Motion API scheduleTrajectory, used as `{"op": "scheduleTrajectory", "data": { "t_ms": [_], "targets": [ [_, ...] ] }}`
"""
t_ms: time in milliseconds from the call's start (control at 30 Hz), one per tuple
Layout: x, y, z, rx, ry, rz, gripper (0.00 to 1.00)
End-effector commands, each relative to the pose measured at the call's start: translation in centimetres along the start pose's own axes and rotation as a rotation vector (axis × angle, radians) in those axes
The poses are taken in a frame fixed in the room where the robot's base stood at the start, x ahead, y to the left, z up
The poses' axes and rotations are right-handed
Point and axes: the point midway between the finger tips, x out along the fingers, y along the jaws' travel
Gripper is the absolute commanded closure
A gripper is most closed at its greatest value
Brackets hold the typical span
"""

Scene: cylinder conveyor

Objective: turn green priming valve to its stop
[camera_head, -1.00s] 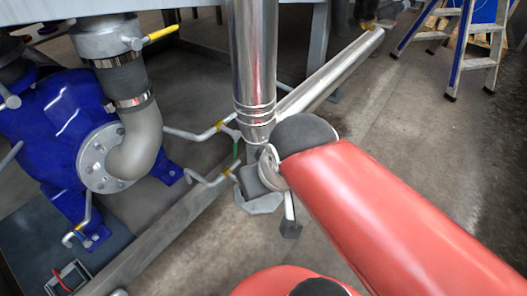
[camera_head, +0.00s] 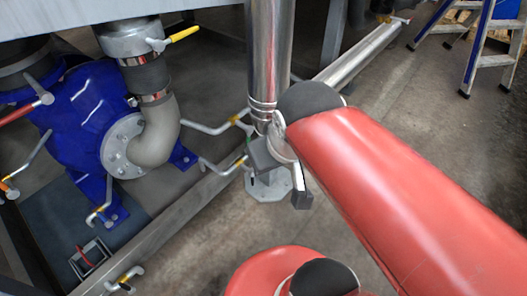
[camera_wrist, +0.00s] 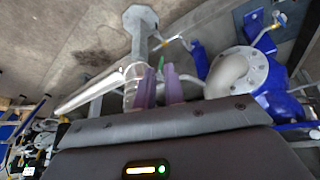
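A small green valve handle (camera_head: 242,160) shows low beside the shiny vertical pipe, left of my gripper in the head view and mostly hidden. In the wrist view the green handle (camera_wrist: 161,62) appears as a short green strip just beyond and between the fingertips. In the wrist view my gripper (camera_wrist: 161,72) shows two purple fingers with a gap and nothing held. I cannot tell the distance to the handle or any contact.
The shiny vertical pipe (camera_head: 268,60) stands close behind my gripper. Bent grey levers with yellow parts (camera_head: 220,128) lie just left. A blue pump (camera_head: 75,130) with a flanged elbow (camera_head: 158,135) is farther left. A stepladder (camera_head: 485,45) stands at right; floor there is open.

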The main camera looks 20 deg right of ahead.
Motion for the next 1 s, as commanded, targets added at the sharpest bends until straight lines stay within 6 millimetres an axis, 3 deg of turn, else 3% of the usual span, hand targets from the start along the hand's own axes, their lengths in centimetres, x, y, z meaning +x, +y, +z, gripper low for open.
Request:
{"op": "scheduleTrajectory", "data": {
  "t_ms": [267,533,733,1000],
  "targets": [
    [3.6,-0.8,-7.5,-0.666,-0.214,-0.025,1.00],
    [10.9,-2.2,-14.1,-1.380,-0.349,-0.272,1.00],
    [15.0,-2.9,-16.4,-1.692,-0.338,-0.445,1.00],
    [17.1,-3.1,-16.2,-1.782,-0.325,-0.497,1.00]
  ]
}}
